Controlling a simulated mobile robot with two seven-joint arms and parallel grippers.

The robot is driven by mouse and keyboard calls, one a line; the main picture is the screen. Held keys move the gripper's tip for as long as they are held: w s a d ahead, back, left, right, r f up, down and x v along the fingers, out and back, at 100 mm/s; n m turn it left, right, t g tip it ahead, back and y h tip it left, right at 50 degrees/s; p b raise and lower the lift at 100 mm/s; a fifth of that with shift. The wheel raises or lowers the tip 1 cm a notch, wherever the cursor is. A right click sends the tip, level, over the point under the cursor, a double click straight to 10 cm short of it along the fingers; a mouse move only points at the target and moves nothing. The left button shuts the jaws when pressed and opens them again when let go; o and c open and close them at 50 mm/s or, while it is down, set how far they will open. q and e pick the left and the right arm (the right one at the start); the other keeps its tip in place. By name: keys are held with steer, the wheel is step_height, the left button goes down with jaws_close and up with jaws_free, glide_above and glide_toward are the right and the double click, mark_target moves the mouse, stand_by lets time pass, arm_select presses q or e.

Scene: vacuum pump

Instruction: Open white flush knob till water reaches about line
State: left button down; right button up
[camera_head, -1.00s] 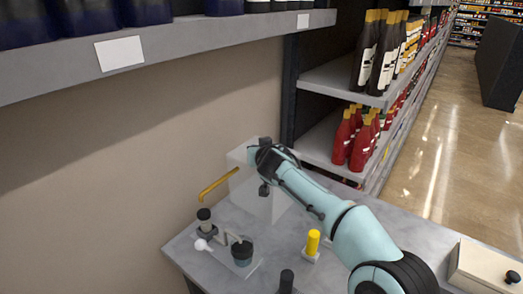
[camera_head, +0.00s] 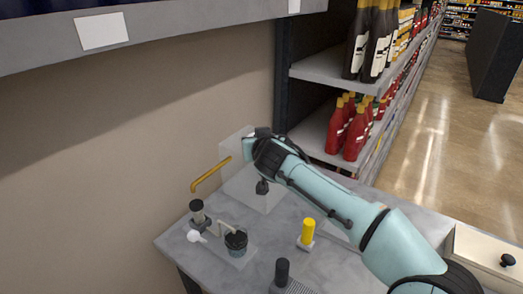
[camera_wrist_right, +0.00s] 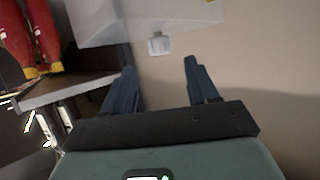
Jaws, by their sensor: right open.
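A small white knob (camera_wrist_right: 160,43) sticks out from the tank in the right wrist view. My right gripper (camera_wrist_right: 160,66) is open and empty, its two blue fingers spread wide with the knob in line with the gap, just beyond the tips. In the head view my right wrist hides the fingers and that knob. No water line can be made out. My left gripper is not in view.
An orange pipe (camera_head: 210,175) is left of the tank. A pump with black knobs and a white ball (camera_head: 194,236), a yellow-capped piece (camera_head: 307,231) and a black cylinder (camera_head: 282,271) stand on the counter (camera_head: 185,249). A shelf with red bottles (camera_head: 355,137) is behind my arm.

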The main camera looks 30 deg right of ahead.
steer(key=v, duration=0.7)
steer(key=shift+b, duration=0.45)
steer(key=shift+a, duration=0.1)
stand_by(0.4)
